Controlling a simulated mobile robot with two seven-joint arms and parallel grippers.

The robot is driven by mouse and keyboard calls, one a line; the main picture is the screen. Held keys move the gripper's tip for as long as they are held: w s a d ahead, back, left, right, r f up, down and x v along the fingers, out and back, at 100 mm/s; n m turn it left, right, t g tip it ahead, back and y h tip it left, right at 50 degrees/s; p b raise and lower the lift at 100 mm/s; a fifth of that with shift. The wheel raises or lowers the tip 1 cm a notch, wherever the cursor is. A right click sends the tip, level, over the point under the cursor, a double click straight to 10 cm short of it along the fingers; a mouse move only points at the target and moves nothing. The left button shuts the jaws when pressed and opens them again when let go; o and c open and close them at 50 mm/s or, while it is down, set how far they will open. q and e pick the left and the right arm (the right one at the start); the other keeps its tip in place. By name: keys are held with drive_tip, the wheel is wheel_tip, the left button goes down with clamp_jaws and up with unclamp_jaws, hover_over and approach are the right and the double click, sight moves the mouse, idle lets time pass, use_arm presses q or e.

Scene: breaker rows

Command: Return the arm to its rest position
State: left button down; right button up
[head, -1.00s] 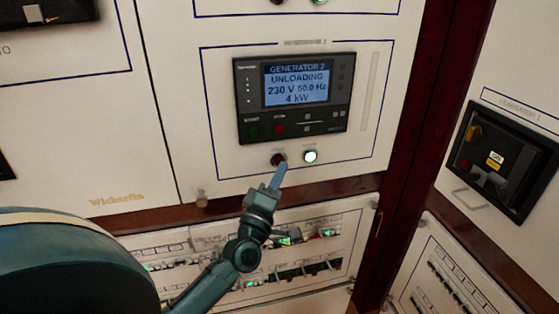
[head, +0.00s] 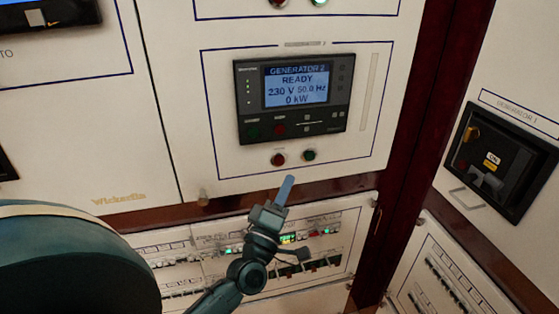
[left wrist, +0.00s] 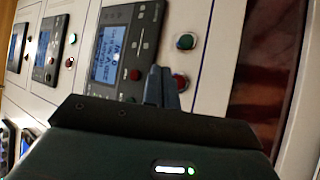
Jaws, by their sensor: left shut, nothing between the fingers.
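My left gripper (head: 285,190) is shut and empty in the head view. Its fingertips are just below the generator 2 panel's red button (head: 278,160) and dark green button (head: 309,155), apart from both in that view. In the left wrist view the shut fingers (left wrist: 160,86) point toward the panel beside a red button (left wrist: 180,82). The generator 2 controller (head: 293,98) has a lit screen reading READY, 230 V 50.0 Hz, 0 kW. My right gripper is not in view.
Breaker rows (head: 300,240) with small green lights lie behind and below my left arm. A generator breaker unit (head: 492,160) marked ON is on the right cabinet. A small knob (head: 203,198) sticks out at the panel's lower left.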

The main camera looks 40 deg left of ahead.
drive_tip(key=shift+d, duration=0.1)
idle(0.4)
